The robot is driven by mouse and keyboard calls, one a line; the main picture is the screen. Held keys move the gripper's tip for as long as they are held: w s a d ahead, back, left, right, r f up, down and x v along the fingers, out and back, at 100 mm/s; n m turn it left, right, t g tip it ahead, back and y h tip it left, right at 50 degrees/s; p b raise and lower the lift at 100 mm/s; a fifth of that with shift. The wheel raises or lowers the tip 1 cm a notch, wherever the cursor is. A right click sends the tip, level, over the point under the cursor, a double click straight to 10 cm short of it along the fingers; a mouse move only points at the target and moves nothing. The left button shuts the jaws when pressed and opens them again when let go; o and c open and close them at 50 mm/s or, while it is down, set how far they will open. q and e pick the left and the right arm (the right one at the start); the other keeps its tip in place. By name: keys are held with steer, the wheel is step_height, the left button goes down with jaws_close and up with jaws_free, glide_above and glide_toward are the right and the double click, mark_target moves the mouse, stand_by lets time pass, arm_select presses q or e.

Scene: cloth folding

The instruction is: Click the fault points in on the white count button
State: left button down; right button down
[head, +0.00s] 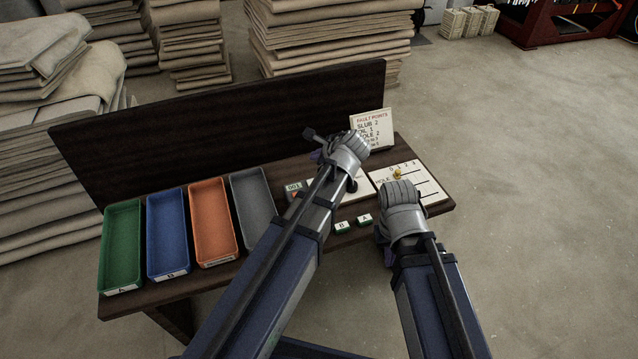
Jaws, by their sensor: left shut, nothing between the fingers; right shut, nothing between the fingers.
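A fault points card (372,128) stands upright at the back right of the bench, its lower part partly covered by my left gripper. Its readable lines include SLUB 2 and OIL 1. A small counter (293,187) reading about 001 shows left of my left arm, mostly hidden by it. I cannot make out a white count button; it may be behind the arm. My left gripper (348,151) is shut and empty, in front of the card. My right gripper (402,196) is shut and empty, over the front edge of a white chart (432,186) with a HOLE row.
A yellow peg (397,174) stands on the chart. Small blocks marked B (343,226) and A (365,219) lie at the front. Green (122,238), blue (168,230), orange (212,220) and grey (252,205) trays fill the left of the dark bench, backed by a panel (220,125).

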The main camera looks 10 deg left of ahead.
arm_select(q)
steer(key=shift+f, duration=0.1)
steer(key=b, duration=0.9)
glide_toward(311, 179)
steer(key=x, duration=0.4)
steer(key=shift+w+a, duration=0.25)
steer(key=shift+a, duration=0.15)
steer(key=shift+f, duration=0.1)
stand_by(1.0)
steer(key=shift+f+b, duration=0.3)
steer(key=shift+f, duration=0.05)
steer(key=shift+f+b, duration=0.45)
steer(key=shift+b, duration=0.05)
stand_by(0.7)
steer(key=shift+r, duration=0.1)
steer(key=shift+r+p, duration=0.8)
steer(key=shift+p, duration=0.15)
steer(key=shift+r, duration=0.1)
